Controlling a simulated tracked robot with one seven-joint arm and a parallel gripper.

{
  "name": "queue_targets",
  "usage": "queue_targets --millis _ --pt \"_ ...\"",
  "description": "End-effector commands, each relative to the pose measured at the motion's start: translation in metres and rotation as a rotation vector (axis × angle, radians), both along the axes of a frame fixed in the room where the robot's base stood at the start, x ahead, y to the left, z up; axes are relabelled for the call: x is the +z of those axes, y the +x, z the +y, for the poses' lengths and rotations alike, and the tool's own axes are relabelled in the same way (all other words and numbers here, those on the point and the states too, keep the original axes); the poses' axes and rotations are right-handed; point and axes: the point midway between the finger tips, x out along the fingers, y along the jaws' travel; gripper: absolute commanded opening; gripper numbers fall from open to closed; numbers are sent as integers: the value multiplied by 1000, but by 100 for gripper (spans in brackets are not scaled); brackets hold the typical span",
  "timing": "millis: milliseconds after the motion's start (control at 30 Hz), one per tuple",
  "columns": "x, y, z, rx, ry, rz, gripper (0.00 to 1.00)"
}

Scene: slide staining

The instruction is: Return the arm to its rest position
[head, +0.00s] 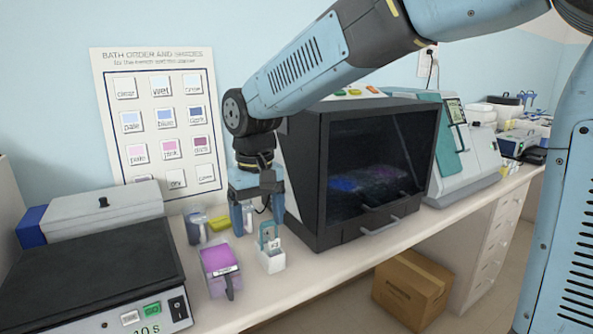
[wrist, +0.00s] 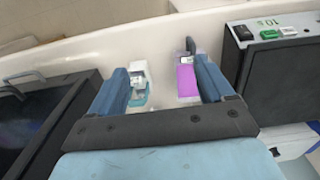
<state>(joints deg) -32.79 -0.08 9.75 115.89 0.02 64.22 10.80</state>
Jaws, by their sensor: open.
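My gripper (head: 257,212) hangs pointing down over the counter, in front of the dark-windowed cabinet's left side. Its two blue fingers are apart, with nothing held between them. In the wrist view my gripper (wrist: 158,68) also shows open. A small white holder with a teal handle (head: 271,254) stands on the counter just below and in front of the fingers; it also shows in the wrist view (wrist: 138,72) near one finger. A bath with purple contents (head: 218,262) stands to its left, and in the wrist view (wrist: 186,80) it lies beside the other finger.
The black-fronted cabinet (head: 376,218) stands close right of my gripper. A black-topped device (head: 85,275) with a green button is at the left. A yellow item (head: 220,222) lies behind the bath. A cardboard box (head: 411,290) is below the counter. A shade chart (head: 165,125) hangs behind.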

Motion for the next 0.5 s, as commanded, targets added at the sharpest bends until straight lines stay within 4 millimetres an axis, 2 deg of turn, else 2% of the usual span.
queue_targets --millis 367,500 --pt "17 5 -54 -80 29 -58 81" --pt "25 3 -79 -116 42 -89 81"
